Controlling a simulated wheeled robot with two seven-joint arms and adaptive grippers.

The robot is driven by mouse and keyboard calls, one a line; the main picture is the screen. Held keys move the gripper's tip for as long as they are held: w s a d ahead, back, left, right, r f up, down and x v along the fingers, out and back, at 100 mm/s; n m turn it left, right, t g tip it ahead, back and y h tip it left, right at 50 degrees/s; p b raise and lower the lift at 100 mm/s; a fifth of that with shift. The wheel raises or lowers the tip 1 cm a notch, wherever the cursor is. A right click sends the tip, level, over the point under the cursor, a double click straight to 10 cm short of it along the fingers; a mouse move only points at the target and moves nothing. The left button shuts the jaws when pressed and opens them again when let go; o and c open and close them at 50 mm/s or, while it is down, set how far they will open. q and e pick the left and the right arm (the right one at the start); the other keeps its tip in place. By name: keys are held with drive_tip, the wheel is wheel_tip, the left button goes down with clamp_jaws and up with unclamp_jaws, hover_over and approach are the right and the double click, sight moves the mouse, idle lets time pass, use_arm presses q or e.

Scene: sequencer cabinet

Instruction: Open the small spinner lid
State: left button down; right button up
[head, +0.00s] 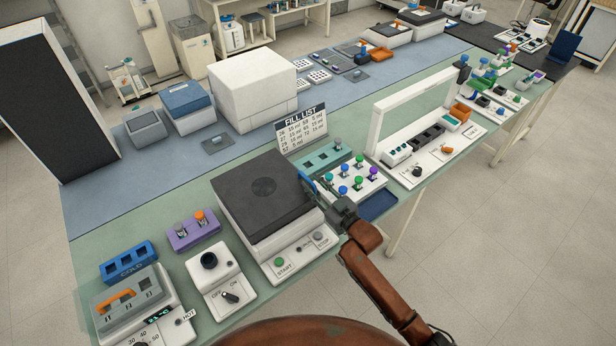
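The small spinner (243,233) is most likely the white box with START and STOP buttons on its front panel. Its dark grey lid (262,190) lies flat and shut on top, with a round mark in the middle. My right gripper (314,192) is at the right edge of this lid, close to it or touching it; I cannot tell which. A bit of blue shows at the fingertips. The fingers are small and partly hidden, so their opening is unclear. My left gripper is not in view.
A rack of coloured-cap tubes (357,181) stands just right of my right gripper. The FILL LIST sign (303,128) stands behind the spinner. A vortex mixer with an ON/OFF knob (221,278) and a purple rack (193,235) are to the left. A white frame (420,105) stands farther right.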

sight(300, 172)
drive_tip(key=x, duration=0.2)
drive_tip(key=shift+w+a, duration=0.25)
drive_tip(key=shift+w, duration=0.05)
drive_tip(key=shift+w+a+f, duration=0.1)
drive_tip(key=shift+w+a, duration=0.05)
drive_tip(key=shift+w, duration=0.2)
clamp_jaws()
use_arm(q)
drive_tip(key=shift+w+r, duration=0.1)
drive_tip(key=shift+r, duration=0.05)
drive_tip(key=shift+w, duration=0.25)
